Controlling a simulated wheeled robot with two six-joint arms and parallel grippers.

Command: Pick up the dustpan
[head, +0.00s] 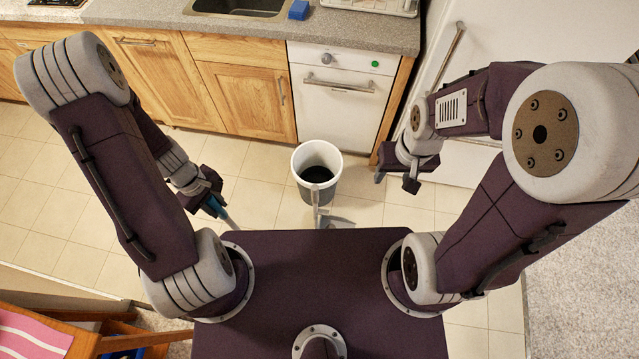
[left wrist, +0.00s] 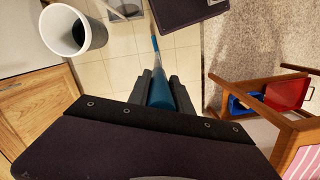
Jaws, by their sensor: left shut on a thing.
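A grey dustpan (head: 338,222) with an upright grey handle (head: 316,196) is on the tiled floor, just in front of the white bin and partly hidden by my base. A grey pan shape also shows at the top of the left wrist view (left wrist: 126,8). My left gripper (head: 211,204) is shut on the blue handle (left wrist: 160,92) of a tool with a thin pale shaft, to the left of the dustpan. The tool's far end is out of clear view. My right gripper (head: 396,181) is right of the bin, apart from the dustpan; its finger gap is unclear.
The white bin (head: 304,160) with a dark inside stands on the floor ahead. Wooden cabinets (head: 240,97) and a white dishwasher (head: 337,105) line the back. A wooden table or chair with pink-striped cloth (head: 32,335) is at lower left. Floor tiles at left are clear.

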